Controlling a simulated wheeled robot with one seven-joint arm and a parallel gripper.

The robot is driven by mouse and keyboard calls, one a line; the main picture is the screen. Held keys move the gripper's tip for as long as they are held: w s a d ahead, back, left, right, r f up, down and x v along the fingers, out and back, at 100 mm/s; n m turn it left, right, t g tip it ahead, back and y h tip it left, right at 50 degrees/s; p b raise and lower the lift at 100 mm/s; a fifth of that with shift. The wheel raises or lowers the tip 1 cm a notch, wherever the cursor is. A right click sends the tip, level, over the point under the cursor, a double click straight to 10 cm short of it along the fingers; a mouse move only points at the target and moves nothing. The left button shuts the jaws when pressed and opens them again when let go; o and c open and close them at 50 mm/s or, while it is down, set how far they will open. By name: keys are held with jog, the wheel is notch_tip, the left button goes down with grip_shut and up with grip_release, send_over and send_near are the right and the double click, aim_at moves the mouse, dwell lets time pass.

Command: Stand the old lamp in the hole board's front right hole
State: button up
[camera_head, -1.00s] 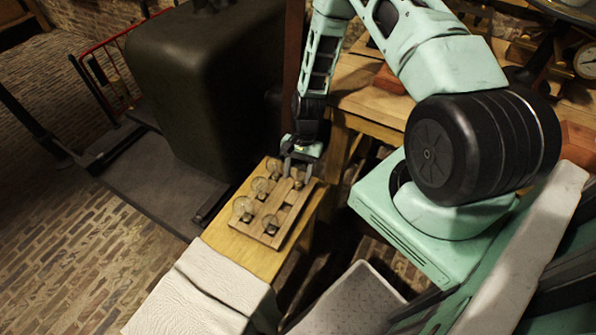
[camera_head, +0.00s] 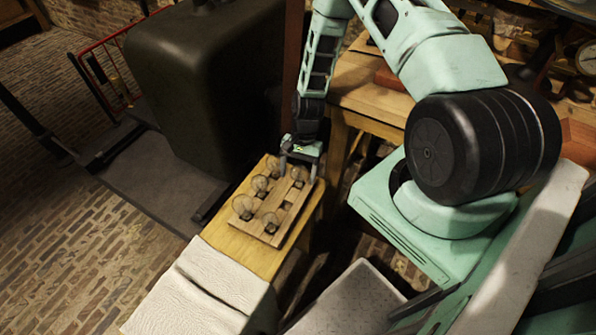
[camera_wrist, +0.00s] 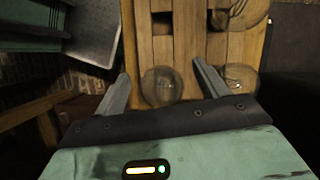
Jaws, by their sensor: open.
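The wooden hole board (camera_head: 285,219) lies on a light wooden top, with several round glass lamps standing in it. My gripper (camera_head: 298,171) is over the board's far right end, pointing down. Its fingers are open on either side of one greyish lamp (camera_head: 298,182). In the wrist view this lamp (camera_wrist: 161,87) stands upright in the board between my gripper's spread fingertips (camera_wrist: 162,72), with gaps on both sides. Another lamp (camera_wrist: 238,78) stands close beside the right finger. The frames do not mark which lamp is the old one. The lamp's base is hidden.
An empty square hole (camera_wrist: 160,22) shows in the same row as the lamp between my fingers. Other lamps (camera_head: 243,207) fill the left row. A white cloth (camera_head: 205,290) covers the near end of the top. A large dark cabinet (camera_head: 205,90) stands behind.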

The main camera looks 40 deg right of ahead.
jog(key=v, duration=1.2)
jog(key=shift+w+a, duration=0.1)
jog(key=s+a+r+n+h+p, duration=0.25)
jog(key=a+r+n, duration=0.65)
jog(key=a+r, duration=0.9)
jog(key=s+a+r+n+t+p, duration=0.1)
jog(key=s+a+r+n, duration=0.2)
jog(key=s+r+n, duration=0.2)
jog(key=s+a+r+n+t+p, duration=0.1)
jog(key=s+a+r+n, duration=0.3)
jog(key=s+r, duration=0.4)
jog(key=s+n+h, duration=0.1)
jog(key=s, duration=0.3)
jog(key=shift+s+a+r, duration=0.15)
jog(key=shift+a+r, duration=0.2)
jog(key=shift+f, duration=0.1)
